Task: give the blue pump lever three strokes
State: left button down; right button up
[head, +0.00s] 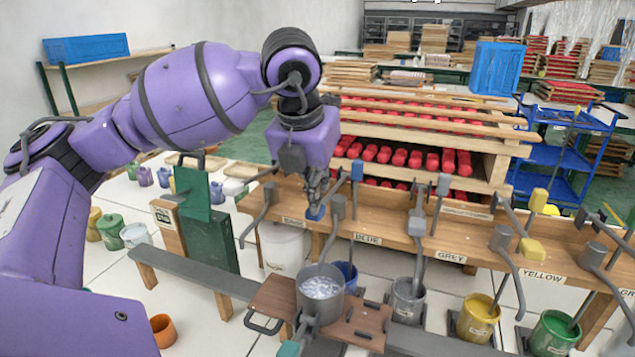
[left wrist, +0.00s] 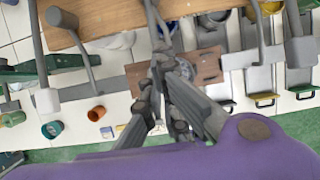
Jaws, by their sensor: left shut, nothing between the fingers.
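The blue pump stands at the BLUE label (head: 367,239) on the wooden rack, with a grey head and spout (head: 338,207). A blue block (head: 316,213) lies right under the fingertips of my left gripper (head: 314,203); I cannot tell if they touch. How each block joins the pump is partly hidden. My left gripper is shut and empty, pointing down; its fingers also show in the left wrist view (left wrist: 160,70). My right gripper is not in view.
A green panel (head: 212,240) stands left.

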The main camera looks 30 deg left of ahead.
pick_arm(q)
jog(key=shift+f, duration=0.85)
jog(key=shift+f+b, duration=0.7)
jog(key=shift+f, duration=0.5)
jog(key=shift+f+b, duration=0.45)
jog(key=shift+f, duration=0.4)
notch_tip(320, 180, up, 9)
jog(key=p, duration=0.3)
jog(key=shift+r+p, duration=0.25)
jog(key=shift+p, duration=0.15)
pick_arm(e)
jog(key=shift+t, duration=0.5)
jog(key=w+r, duration=0.3)
jog(key=shift+w+d+r, duration=0.1)
jog(key=shift+w+r, duration=0.25)
pick_arm(q)
jog(key=shift+f, duration=0.1)
pick_arm(e)
jog(key=shift+w, duration=0.1)
